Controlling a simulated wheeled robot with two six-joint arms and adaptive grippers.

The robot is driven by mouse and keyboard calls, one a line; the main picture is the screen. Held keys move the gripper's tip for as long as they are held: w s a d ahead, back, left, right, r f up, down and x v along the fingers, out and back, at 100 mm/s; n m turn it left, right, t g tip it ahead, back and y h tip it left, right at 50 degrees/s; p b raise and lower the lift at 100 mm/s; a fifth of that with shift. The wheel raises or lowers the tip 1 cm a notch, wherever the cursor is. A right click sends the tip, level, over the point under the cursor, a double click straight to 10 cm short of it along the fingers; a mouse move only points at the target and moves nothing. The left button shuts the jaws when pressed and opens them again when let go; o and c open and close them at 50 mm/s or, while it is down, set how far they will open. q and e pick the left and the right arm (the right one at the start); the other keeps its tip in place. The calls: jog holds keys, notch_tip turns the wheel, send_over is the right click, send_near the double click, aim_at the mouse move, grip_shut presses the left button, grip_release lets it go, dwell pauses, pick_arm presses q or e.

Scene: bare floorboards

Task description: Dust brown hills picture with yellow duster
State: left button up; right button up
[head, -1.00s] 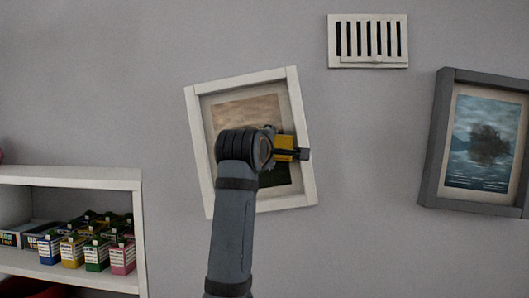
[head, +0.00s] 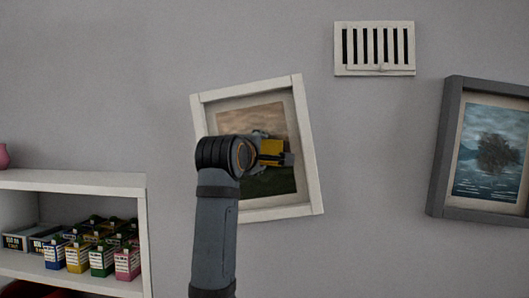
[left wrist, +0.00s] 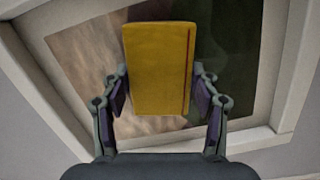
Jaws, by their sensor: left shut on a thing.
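The brown hills picture (head: 258,110) hangs tilted on the wall in a white frame (head: 315,180), with a brown upper part and a dark green lower part. My left gripper (head: 275,153) is in front of it and hides its middle. It is shut on the yellow duster (head: 271,148), a flat yellow block. In the left wrist view the yellow duster (left wrist: 160,70) sits between the two fingers of my left gripper (left wrist: 162,98), over the picture (left wrist: 82,65). Whether the duster touches the picture I cannot tell. My right gripper is not in view.
A white wall vent (head: 374,49) is at the upper right. A lake picture in a grey frame (head: 449,140) hangs at the right. A white shelf (head: 75,181) with several small cartons (head: 102,260) stands at the left. A pink object (head: 3,157) stands on its top.

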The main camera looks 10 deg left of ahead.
pick_arm(q)
jog(key=shift+a+r+p, duration=0.2)
jog(key=shift+a+p, duration=0.35)
jog(key=shift+a, duration=0.95)
jog(key=shift+a+r+p, duration=0.2)
jog(key=shift+a+p, duration=0.35)
jog(key=shift+a, duration=0.9)
